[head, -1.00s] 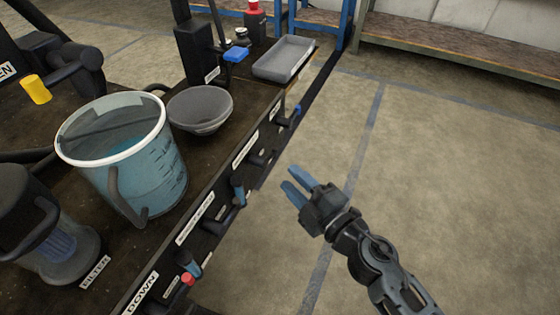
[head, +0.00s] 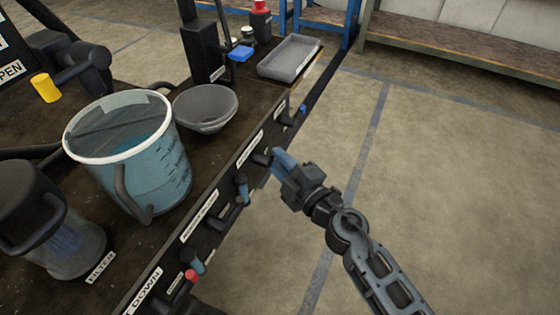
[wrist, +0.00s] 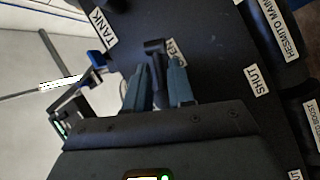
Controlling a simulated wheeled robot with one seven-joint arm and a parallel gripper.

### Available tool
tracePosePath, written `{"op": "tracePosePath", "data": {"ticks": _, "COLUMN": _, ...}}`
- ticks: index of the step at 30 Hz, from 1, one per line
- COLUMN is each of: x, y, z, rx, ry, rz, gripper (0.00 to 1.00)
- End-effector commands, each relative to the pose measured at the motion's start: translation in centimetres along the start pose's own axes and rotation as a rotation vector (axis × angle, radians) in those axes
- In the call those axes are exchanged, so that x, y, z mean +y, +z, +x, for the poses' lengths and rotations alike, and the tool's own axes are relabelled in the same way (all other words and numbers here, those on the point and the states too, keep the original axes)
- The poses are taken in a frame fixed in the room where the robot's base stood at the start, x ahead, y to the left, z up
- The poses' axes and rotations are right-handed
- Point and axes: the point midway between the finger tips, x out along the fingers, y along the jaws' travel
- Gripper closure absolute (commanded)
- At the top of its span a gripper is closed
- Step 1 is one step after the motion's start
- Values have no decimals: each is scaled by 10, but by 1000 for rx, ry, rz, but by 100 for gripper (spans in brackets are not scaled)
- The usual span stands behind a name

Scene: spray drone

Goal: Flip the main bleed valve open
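My gripper (head: 283,160) is at the black front panel (head: 225,186) of the bench. In the wrist view its two blue-grey fingers (wrist: 158,72) are apart, with a black lever handle (wrist: 156,48) between or just beyond their tips. Whether they touch it I cannot tell. A label partly hidden behind a finger ends in "EN", and a "SHUT" label (wrist: 257,80) is to the right. In the head view this black handle (head: 261,159) shows just left of the fingertips. Its own name label is not readable, so I cannot confirm that it is the main bleed valve.
Other valves line the panel, including a blue-handled one (head: 242,186) and a red-tipped one (head: 190,276). A bucket (head: 135,150), a bowl (head: 205,107) and a grey tray (head: 289,58) stand on the bench top. The floor (head: 440,190) to the right is clear.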

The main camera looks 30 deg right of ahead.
Motion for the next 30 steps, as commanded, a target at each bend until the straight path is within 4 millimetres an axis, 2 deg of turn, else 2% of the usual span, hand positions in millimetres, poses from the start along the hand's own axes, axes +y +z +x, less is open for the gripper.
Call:
{"op": "tracePosePath", "data": {"ticks": 1, "x": 0, "y": 0, "z": 0, "rx": 0, "ry": 0, "rz": 0, "gripper": 82}}
{"op": "tracePosePath", "data": {"ticks": 7, "x": 0, "y": 0, "z": 0, "rx": 0, "ry": 0, "rz": 0, "gripper": 100}}
{"op": "tracePosePath", "data": {"ticks": 17, "x": -2, "y": 1, "z": 0, "rx": 3, "ry": 5, "rz": -10, "gripper": 100}}
{"op": "tracePosePath", "data": {"ticks": 30, "x": 0, "y": 3, "z": 1, "rx": 52, "ry": 113, "rz": -230, "gripper": 100}}
